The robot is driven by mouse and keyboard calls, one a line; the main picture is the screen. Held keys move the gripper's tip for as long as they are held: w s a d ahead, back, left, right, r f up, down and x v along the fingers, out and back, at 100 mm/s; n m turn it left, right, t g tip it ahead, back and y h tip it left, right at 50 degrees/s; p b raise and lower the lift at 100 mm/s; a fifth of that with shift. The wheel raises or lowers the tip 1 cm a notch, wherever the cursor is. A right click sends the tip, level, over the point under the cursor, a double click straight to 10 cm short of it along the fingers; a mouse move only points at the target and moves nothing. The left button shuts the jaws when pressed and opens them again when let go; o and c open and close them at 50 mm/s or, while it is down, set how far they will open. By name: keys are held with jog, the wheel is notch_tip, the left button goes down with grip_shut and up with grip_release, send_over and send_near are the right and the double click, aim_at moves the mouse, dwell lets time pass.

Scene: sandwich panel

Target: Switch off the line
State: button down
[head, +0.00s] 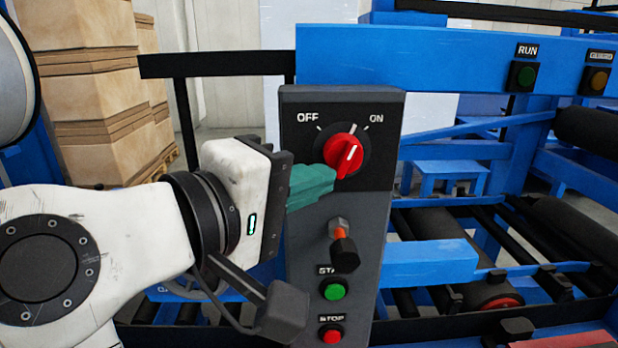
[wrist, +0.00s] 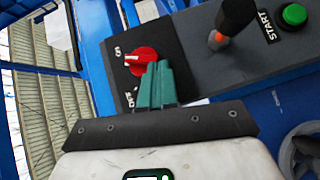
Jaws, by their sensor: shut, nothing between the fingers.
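A grey control panel (head: 395,215) stands in the middle of the head view. Its round red knob (head: 344,155) sits between the OFF and ON labels, and its white mark points up and right, towards ON. The knob also shows in the wrist view (wrist: 141,61). My gripper (head: 333,178) has its green fingers shut and empty. The fingertips are at the knob's lower left side in the head view; I cannot tell whether they touch it. Below are a lever with a black handle (head: 344,254), a green START button (head: 334,289) and a red STOP button (head: 331,334).
A blue beam (head: 440,60) behind the panel carries a green RUN lamp (head: 523,76) and an amber lamp (head: 596,80). Conveyor rollers (head: 440,232) and blue framing lie to the right. Stacked cardboard boxes (head: 85,90) stand at the back left.

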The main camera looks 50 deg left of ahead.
jog(key=shift+w+d+f+n+t, duration=0.15)
jog(key=shift+f+n+t, duration=0.2)
jog(key=shift+n+t, duration=0.2)
dwell(0.4)
jog(key=n, duration=0.1)
jog(key=n+t, duration=0.1)
jog(key=f+n+t, duration=0.1)
jog(key=shift+w+d+t+y+b, duration=0.2)
jog(key=shift+w+t+y+b, duration=0.1)
jog(key=shift+y+b, duration=0.1)
jog(key=shift+w+d+f+n+t+y+b, duration=0.2)
jog(key=shift+n+t+y, duration=0.25)
jog(key=shift+n, duration=0.35)
jog(key=shift+w+d+f+n+t+y+b, duration=0.15)
jog(key=shift+n+t+y+b, duration=0.2)
jog(key=shift+n, duration=0.5)
jog(key=shift+w+d+f+n+t+y+b, duration=0.15)
jog(key=shift+n+t+y, duration=0.35)
jog(key=shift+n, duration=0.3)
jog(key=shift+a, duration=0.1)
